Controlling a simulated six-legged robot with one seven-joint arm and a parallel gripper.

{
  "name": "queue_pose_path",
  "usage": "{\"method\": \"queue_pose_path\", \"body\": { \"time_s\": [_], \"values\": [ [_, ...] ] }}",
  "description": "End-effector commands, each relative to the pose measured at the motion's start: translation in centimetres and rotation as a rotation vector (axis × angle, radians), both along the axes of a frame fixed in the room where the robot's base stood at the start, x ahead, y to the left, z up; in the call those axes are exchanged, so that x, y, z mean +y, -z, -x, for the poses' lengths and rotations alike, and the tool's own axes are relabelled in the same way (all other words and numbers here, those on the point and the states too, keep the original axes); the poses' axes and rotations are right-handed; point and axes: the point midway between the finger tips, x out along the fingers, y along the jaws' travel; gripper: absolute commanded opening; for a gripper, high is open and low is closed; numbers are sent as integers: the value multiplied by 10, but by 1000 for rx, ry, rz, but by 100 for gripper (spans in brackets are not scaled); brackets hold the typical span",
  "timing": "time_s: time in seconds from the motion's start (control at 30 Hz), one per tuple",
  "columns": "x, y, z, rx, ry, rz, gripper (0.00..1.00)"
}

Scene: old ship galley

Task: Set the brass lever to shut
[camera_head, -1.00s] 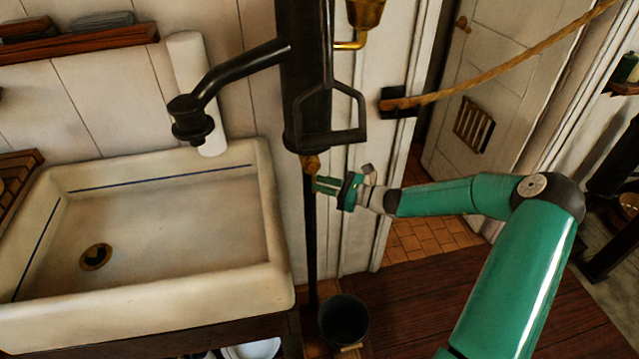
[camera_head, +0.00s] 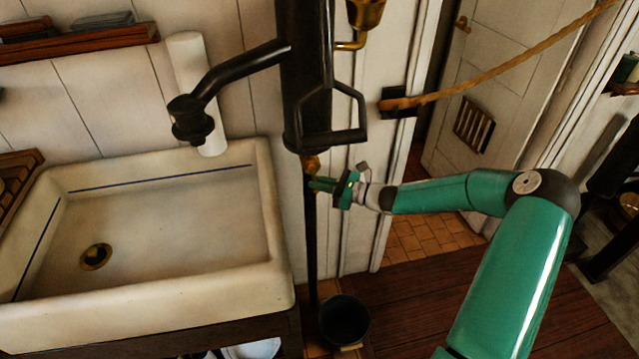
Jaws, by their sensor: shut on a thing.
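The brass valve (camera_head: 310,163) sits under the black pump body (camera_head: 307,110), at the top of a thin dark pipe. My green gripper (camera_head: 314,184) is just below and right of the brass, its fingers pointing left across the pipe. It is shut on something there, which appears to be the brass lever. The lever itself is mostly hidden by the fingers, so its exact angle cannot be told.
A white sink (camera_head: 180,225) fills the left side, with a black spout (camera_head: 230,75) above it. A dark bucket (camera_head: 344,320) stands on the floor below the pipe. A rope (camera_head: 500,66) crosses the doorway at right.

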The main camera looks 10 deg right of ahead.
Motion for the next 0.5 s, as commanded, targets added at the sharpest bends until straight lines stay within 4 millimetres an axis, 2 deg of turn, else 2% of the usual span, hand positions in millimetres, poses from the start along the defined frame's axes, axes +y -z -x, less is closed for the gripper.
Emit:
{"method": "queue_pose_path", "body": {
  "time_s": [0.27,0.5],
  "values": [
    [-5,-4,0,-3,-3,149,0],
    [-13,-11,0,-4,-5,359,0]
  ]
}}
